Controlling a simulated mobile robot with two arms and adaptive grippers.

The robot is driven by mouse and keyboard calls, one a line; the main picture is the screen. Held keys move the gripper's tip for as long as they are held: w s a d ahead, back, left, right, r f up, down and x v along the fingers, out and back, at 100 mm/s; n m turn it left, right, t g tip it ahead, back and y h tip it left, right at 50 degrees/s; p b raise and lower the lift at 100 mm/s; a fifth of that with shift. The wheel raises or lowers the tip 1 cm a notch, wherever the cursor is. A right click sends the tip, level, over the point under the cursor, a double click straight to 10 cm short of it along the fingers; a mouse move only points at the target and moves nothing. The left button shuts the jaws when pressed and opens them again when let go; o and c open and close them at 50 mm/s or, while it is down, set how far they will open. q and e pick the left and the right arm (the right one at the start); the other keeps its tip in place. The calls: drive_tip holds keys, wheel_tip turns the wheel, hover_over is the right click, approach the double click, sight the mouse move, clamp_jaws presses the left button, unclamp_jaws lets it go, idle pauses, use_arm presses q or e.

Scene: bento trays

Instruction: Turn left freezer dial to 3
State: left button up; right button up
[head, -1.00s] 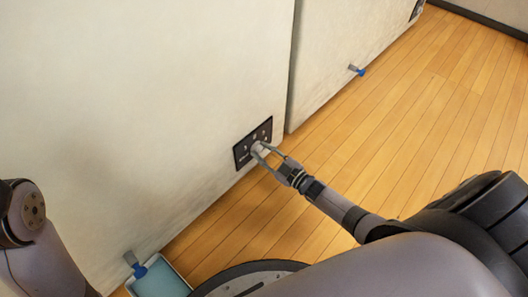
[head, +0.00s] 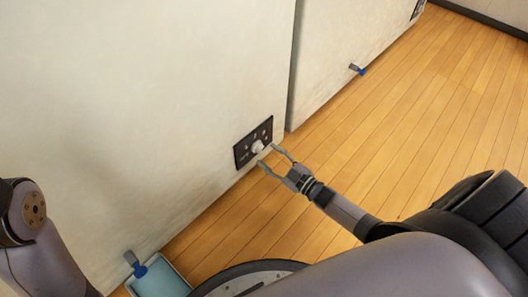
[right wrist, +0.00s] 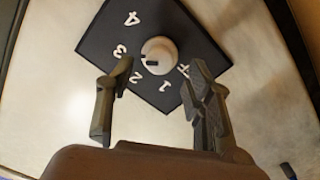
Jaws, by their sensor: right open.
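The left freezer dial is a white round knob (head: 258,147) on a black panel (head: 240,154) low on the left freezer's front. In the right wrist view the knob (right wrist: 159,51) sits among the white figures 4, 3, 2 and 1 and a partly hidden letter mark. Its dark pointer line faces left, towards the side of 3 and 2; it looks nearer 3. My right gripper (head: 268,156) is open and empty just in front of the knob, its fingers apart and clear of it. My left gripper is out of view; only part of that arm shows.
A second freezer (head: 335,50) stands to the right with its own blue-tipped drain tap (head: 357,70). A blue-tipped tap (head: 136,265) is at the left freezer's bottom, above a light blue tray (head: 178,279). The wooden floor at right is clear.

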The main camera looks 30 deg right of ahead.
drive_tip(key=v, duration=0.8)
